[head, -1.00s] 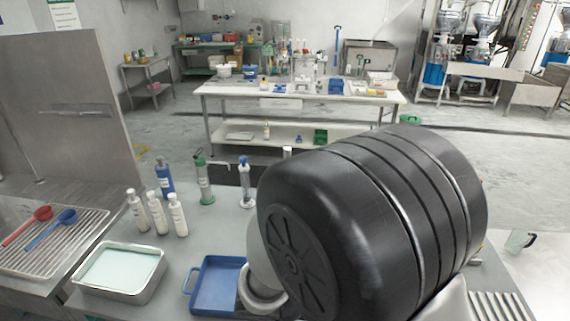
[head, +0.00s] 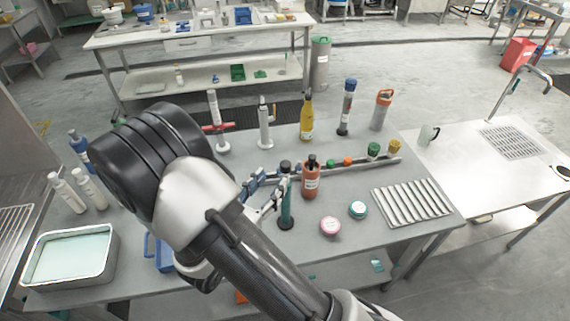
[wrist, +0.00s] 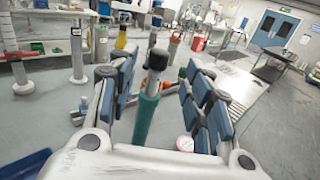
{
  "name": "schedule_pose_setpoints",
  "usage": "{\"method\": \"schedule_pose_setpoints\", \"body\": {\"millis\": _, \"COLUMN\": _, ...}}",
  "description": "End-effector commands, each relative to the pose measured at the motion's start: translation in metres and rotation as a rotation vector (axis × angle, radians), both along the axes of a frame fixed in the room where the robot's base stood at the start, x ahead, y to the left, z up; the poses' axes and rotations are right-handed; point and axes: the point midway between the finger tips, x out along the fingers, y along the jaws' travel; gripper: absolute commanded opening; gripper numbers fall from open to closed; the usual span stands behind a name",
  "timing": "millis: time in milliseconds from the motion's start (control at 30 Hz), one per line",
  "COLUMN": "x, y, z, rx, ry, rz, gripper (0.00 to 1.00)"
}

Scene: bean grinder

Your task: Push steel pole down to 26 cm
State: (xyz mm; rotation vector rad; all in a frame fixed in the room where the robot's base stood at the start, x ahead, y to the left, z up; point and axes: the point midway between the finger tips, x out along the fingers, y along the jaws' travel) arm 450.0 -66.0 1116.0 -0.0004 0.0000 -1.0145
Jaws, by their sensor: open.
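My gripper (head: 276,191) is open, with its blue-padded fingers on either side of a teal post (head: 286,208) with a black top. The post also stands between the fingers in the wrist view (wrist: 146,115); contact cannot be told. A bare grey metal pole (head: 265,122) stands upright on a round base behind it, and shows at left in the wrist view (wrist: 77,55). Another grey pole (head: 213,108) with a red cross handle stands to its left. Which one is the steel pole cannot be told for sure. No height marks can be read.
A red-brown bottle (head: 310,180) stands close right of the teal post. Two round tins (head: 330,226) and a ribbed tray (head: 411,201) lie right. A water-filled pan (head: 72,255) is left.

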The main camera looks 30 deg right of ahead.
Motion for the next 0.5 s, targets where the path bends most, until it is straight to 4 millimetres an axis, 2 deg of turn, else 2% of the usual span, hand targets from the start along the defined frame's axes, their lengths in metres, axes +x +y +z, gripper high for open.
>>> {"method": "schedule_pose_setpoints", "body": {"millis": 33, "x": 0.005, "y": -0.012, "z": 0.0, "rx": 0.001, "ry": -0.001, "rz": -0.008, "gripper": 0.46}}
{"method": "schedule_pose_setpoints", "body": {"millis": 200, "x": 0.024, "y": -0.042, "z": -0.001, "rx": 0.001, "ry": 0.0, "rz": -0.006, "gripper": 0.46}}
{"method": "schedule_pose_setpoints", "body": {"millis": 300, "x": 0.033, "y": -0.057, "z": 0.0, "rx": 0.001, "ry": -0.002, "rz": -0.006, "gripper": 0.46}}
{"method": "schedule_pose_setpoints", "body": {"millis": 500, "x": 0.045, "y": -0.074, "z": 0.0, "rx": 0.0, "ry": 0.0, "rz": -0.002, "gripper": 0.46}}
